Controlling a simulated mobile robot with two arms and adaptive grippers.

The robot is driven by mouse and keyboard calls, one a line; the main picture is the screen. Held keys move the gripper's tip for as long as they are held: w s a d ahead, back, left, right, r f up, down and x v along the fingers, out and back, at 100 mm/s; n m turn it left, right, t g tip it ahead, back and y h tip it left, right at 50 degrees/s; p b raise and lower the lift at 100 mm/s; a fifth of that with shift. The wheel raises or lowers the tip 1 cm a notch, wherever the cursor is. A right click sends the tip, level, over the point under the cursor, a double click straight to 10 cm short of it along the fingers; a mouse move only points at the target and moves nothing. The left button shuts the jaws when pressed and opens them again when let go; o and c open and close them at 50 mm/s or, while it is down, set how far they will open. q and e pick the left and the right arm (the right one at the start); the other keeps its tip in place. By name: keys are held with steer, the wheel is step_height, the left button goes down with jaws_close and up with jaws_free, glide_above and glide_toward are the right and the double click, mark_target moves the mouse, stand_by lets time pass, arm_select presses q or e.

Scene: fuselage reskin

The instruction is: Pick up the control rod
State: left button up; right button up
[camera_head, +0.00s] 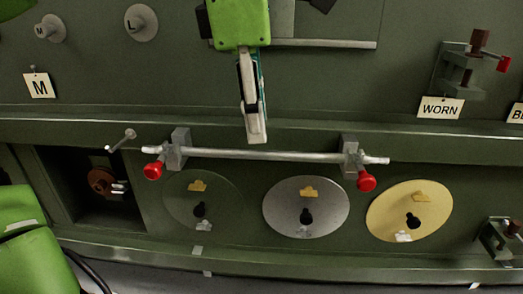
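The control rod (265,154) is a thin pale metal bar lying level across the middle of the camera_head view. A grey bracket with a red knob holds it near each end: the left bracket (180,149) and the right bracket (350,157). Both rod ends stick out past the brackets. My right gripper is not in view.
Below the rod are a dark green disc (178,206), a silver disc (328,202) and a yellow disc (385,221). An open recess (75,205) is at left. A clamp above a "WORN" label (440,108) is at right. A ledge runs behind the rod.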

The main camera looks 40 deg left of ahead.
mark_target(261, 151)
arm_select(q)
steer(key=shift+d+f+p, duration=0.15)
steer(key=shift+f+p, duration=0.15)
steer(key=shift+f, duration=0.1)
step_height(261, 151, down, 3)
steer(key=shift+w+f+p, duration=0.1)
steer(key=shift+p, duration=0.6)
steer(key=shift+w+f, duration=0.2)
steer(key=shift+f, duration=0.15)
jaws_close()
steer(key=shift+r, duration=0.1)
